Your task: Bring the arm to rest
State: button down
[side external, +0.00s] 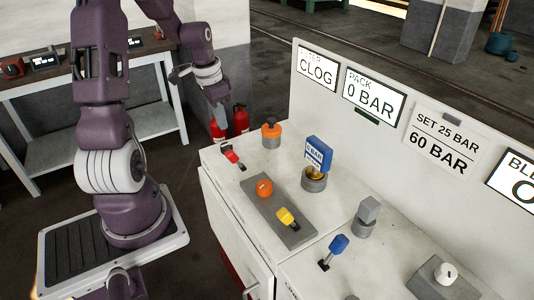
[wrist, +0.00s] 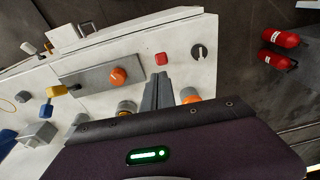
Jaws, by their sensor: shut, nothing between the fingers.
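My gripper (side external: 219,113) hangs at the end of my arm, in the air near the back left corner of the white bench (side external: 222,202). In the wrist view its two grey fingers (wrist: 158,92) lie together, shut with nothing between them. They point over the bench top, beside an orange knob (wrist: 190,96) and a red control (wrist: 161,58). The fingers look apart from both, though their height above the bench is hard to judge.
The bench carries an orange knob (side external: 264,188), a yellow lever (side external: 288,217), a blue lever (side external: 337,246), a blue gauge (side external: 319,151) and a grey block (side external: 369,208). A panel with signs (side external: 369,98) stands behind. Red fire extinguishers (side external: 241,118) stand on the floor beyond.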

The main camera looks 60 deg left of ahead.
jog(key=d+r+y, duration=0.1)
jog(key=d+r, duration=0.7)
jog(key=d, duration=0.2)
jog(key=s+d+r+t, duration=0.2)
jog(key=s+d+r, duration=0.2)
jog(key=s+d, duration=0.2)
jog(key=s+d+r+t+h, duration=0.1)
jog(key=s+d+r, duration=0.3)
jog(key=d, duration=0.6)
jog(key=s, duration=0.2)
jog(key=shift+s+d+t, duration=0.15)
jog(key=shift+s+t, duration=0.15)
jog(key=shift+t, duration=0.1)
jog(key=c, duration=2.1)
grip_release()
